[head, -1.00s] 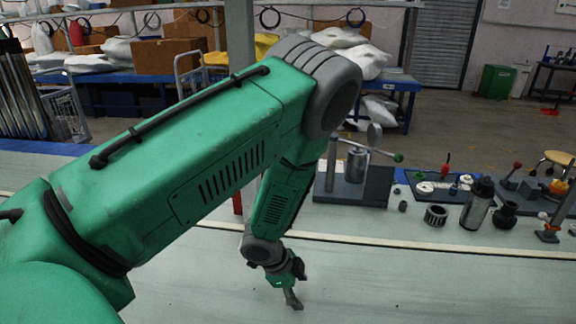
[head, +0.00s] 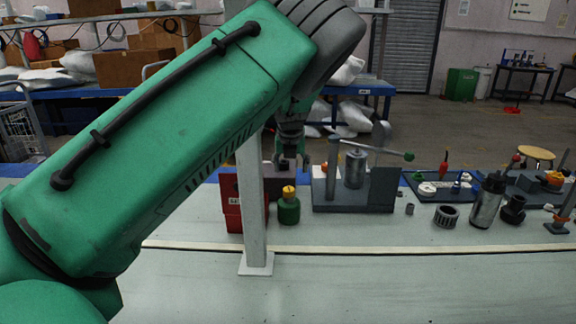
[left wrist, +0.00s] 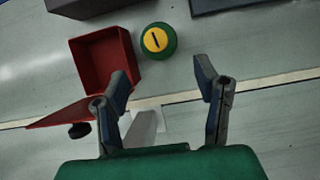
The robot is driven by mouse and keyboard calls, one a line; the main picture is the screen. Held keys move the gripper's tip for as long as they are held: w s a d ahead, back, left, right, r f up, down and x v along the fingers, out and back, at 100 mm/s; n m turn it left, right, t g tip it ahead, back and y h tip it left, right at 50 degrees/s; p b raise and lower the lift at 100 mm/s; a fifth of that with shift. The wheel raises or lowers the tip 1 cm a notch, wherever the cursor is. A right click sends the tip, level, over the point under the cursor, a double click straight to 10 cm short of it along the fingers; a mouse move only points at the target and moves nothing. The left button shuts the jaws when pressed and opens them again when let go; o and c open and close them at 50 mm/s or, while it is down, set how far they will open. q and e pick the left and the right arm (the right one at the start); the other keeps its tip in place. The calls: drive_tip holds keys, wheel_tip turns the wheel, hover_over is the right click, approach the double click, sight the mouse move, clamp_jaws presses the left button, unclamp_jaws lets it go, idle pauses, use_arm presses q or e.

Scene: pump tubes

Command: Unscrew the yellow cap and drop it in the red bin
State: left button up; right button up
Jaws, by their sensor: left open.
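The yellow cap (head: 289,191) sits on top of an upright green container (head: 289,211) on the table. In the left wrist view the yellow cap (left wrist: 155,40) shows from above with a dark slot, on the round green container (left wrist: 171,51). The red bin (head: 231,212) stands just left of the container, partly behind a pale post; its open top and red wall (left wrist: 128,48) show in the left wrist view. My left gripper (head: 306,162) is above and behind the container in the head view. Its fingers (left wrist: 163,85) are spread, empty and apart from the cap. My right gripper is out of view.
A pale post (head: 252,200) rises in front of the red bin. A grey fixture with a lever (head: 354,190) stands right of the container. A ribbed ring (head: 446,215) and a metal cylinder (head: 487,203) stand farther right. The front of the table is clear.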

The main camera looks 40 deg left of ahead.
sight(289, 189)
use_arm(q)
drive_tip(key=x, duration=0.3)
drive_tip(key=a+b+x, duration=0.1)
drive_tip(key=x, duration=0.3)
drive_tip(key=b+x, duration=0.1)
drive_tip(key=x, duration=0.3)
drive_tip(key=shift+s+a, duration=0.25)
drive_tip(key=shift+s, duration=0.05)
drive_tip(key=shift+w+f+b, duration=0.1)
drive_tip(key=shift+f+b, duration=0.25)
drive_tip(key=shift+w+d+f, duration=0.1)
drive_tip(key=shift+d, duration=0.65)
drive_tip(key=shift+a, duration=0.55)
drive_tip(key=c, duration=1.2)
drive_tip(key=o, duration=0.6)
drive_tip(key=shift+a, duration=0.1)
drive_tip(key=c, duration=0.7)
drive_tip(key=shift+d, duration=0.2)
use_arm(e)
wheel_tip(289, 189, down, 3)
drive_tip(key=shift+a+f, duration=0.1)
